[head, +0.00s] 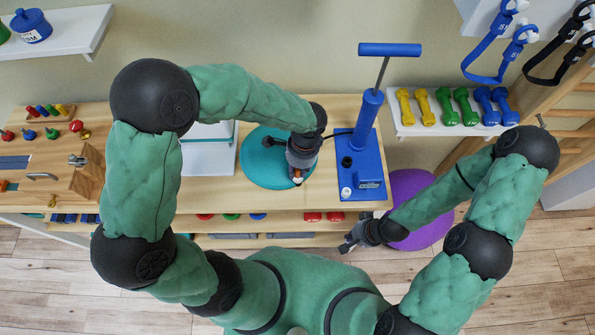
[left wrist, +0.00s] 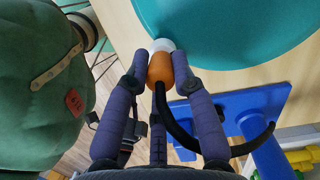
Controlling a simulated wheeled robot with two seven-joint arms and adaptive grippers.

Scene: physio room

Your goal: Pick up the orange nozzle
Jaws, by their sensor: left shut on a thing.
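The orange nozzle (left wrist: 160,69) has a white tip and a black hose running from its near end. In the left wrist view it sits between the fingers of my left gripper (left wrist: 159,80), which is shut on it. In the head view my left gripper (head: 298,177) points down over the front edge of the teal disc, and only a small bit of orange shows at its fingertips. The blue pump (head: 371,142) with its T-handle stands just to the right, and the hose curves toward it. My right gripper (head: 347,244) is low in front of the table, away from the nozzle; its fingers are too small to judge.
The teal disc (head: 256,168) lies on the wooden table (head: 228,199). A white box stands left of it, partly behind my left arm. A purple ball (head: 428,228) is on the floor at right. Coloured dumbbells (head: 444,107) sit on a wall shelf. A pegboard (head: 45,140) is at far left.

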